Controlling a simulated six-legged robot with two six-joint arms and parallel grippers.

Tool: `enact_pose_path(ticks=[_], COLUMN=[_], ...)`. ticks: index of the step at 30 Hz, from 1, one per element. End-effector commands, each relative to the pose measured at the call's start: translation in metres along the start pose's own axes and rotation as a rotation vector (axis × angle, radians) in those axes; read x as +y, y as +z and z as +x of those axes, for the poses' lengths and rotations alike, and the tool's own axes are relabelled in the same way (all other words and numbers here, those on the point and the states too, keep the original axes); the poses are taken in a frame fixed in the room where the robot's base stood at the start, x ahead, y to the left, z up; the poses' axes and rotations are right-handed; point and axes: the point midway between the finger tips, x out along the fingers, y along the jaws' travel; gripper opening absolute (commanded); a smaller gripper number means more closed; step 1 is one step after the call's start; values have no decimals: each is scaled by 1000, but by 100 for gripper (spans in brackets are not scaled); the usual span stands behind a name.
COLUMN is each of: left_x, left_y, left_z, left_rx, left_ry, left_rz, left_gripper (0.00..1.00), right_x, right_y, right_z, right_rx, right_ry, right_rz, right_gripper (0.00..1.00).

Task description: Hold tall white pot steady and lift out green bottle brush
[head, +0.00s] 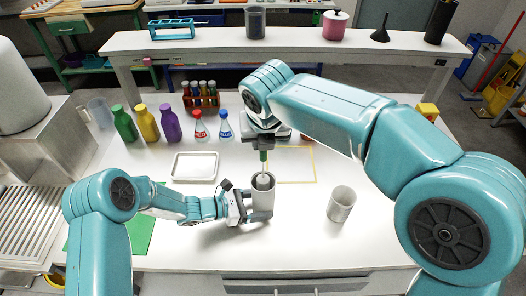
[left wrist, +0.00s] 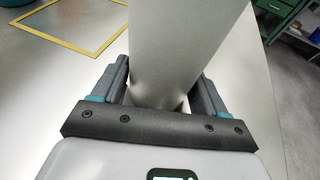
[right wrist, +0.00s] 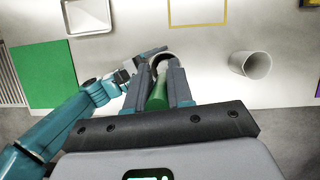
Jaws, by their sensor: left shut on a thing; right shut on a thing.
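The tall white pot (head: 262,195) stands upright on the bench in the head view. My left gripper (head: 246,208) is shut around its side; in the left wrist view the pot (left wrist: 185,50) fills the space between the fingers. The green bottle brush (head: 263,157) is upright above the pot, with its pale lower part reaching down to the pot's mouth. My right gripper (head: 264,137) is shut on the brush's green handle from above. In the right wrist view the green handle (right wrist: 157,95) sits between the fingers, with the pot's rim beyond. The brush's lower end is hidden.
A second white cup (head: 341,204) stands to the right. A white tray (head: 195,167) and a yellow outlined square (head: 314,165) lie behind the pot. Bottles (head: 172,123), flasks (head: 225,125) and a tube rack (head: 201,95) line the back left. The front right of the bench is clear.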

Motion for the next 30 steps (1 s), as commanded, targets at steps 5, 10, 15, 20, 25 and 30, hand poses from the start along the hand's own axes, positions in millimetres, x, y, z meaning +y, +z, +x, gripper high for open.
enact_pose_path(ticks=[5,10,15,20,25,30], left_x=[0,0,0,1,2,1], left_y=[0,0,0,0,0,0], left_z=[0,0,0,-7,-40,-80], left_rx=[0,0,0,0,-1,0], left_ry=[0,0,0,2,6,5], left_rz=[0,0,0,0,-1,0], left_gripper=[56,99,100,100,100,100], right_x=[0,0,0,0,0,0], right_y=[1,1,1,1,1,1], right_z=[-2,-2,-2,-2,-2,-2], right_rx=[1,0,0,0,0,0], right_ry=[-1,-1,0,0,0,0], right_rz=[-1,-1,0,0,0,0], right_gripper=[0,0,0,0,0,0])
